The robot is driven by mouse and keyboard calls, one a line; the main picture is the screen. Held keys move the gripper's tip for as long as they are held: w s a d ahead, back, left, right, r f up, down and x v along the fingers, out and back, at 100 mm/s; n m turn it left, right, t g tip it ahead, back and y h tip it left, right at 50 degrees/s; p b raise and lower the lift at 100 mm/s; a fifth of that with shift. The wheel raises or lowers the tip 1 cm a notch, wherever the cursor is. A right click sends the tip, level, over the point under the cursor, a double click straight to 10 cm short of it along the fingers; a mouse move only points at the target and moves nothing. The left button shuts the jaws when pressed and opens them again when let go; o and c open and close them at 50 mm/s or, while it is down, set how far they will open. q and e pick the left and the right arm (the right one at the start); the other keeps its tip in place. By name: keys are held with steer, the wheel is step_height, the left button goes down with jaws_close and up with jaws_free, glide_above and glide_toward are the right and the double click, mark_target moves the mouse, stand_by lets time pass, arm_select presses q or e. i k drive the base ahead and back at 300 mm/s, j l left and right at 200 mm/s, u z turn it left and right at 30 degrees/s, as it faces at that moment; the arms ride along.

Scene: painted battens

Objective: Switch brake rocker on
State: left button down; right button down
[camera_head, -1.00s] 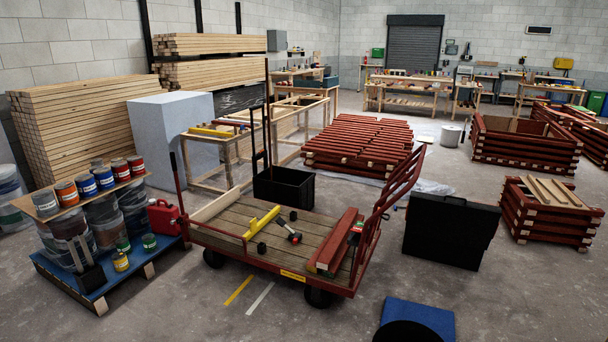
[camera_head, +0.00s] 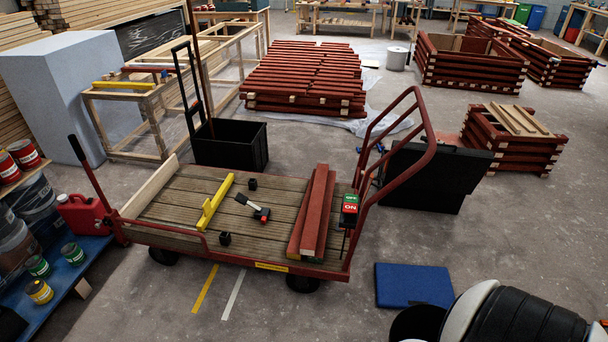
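The brake rocker (camera_head: 350,205) is a small box with a green part marked OFF above a red part marked ON. It sits at the right end of the red cart (camera_head: 230,262), beside the base of the tall red tube handle. I cannot tell which side of the rocker is pressed. Part of my own arm (camera_head: 515,322), black and white, shows at the lower right, well apart from the rocker. Neither gripper's fingers are clearly in view.
Red battens (camera_head: 320,210), a yellow tool (camera_head: 215,200) and a hammer-like tool (camera_head: 254,208) lie on the cart's planks. A blue mat (camera_head: 414,285) lies right of the cart. A black panel (camera_head: 428,178) stands behind the handle. Grey floor in front is clear.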

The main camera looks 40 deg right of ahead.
mark_target(351, 206)
steer(key=i+z, duration=0.2)
steer(key=i, duration=0.25)
steer(key=i+j+z, duration=0.25)
steer(key=i, duration=0.2)
steer(key=i+z, duration=0.2)
steer(key=z, duration=0.25)
steer(key=i+z, duration=0.25)
steer(key=z, duration=0.15)
steer(key=i+z, duration=0.2)
steer(key=z, duration=0.25)
steer(key=i+j+z, duration=0.15)
steer(key=z, duration=0.25)
steer(key=i+j+z, duration=0.15)
steer(key=i+z, duration=0.25)
steer(key=i+j+z, duration=0.25)
steer(key=z, duration=0.15)
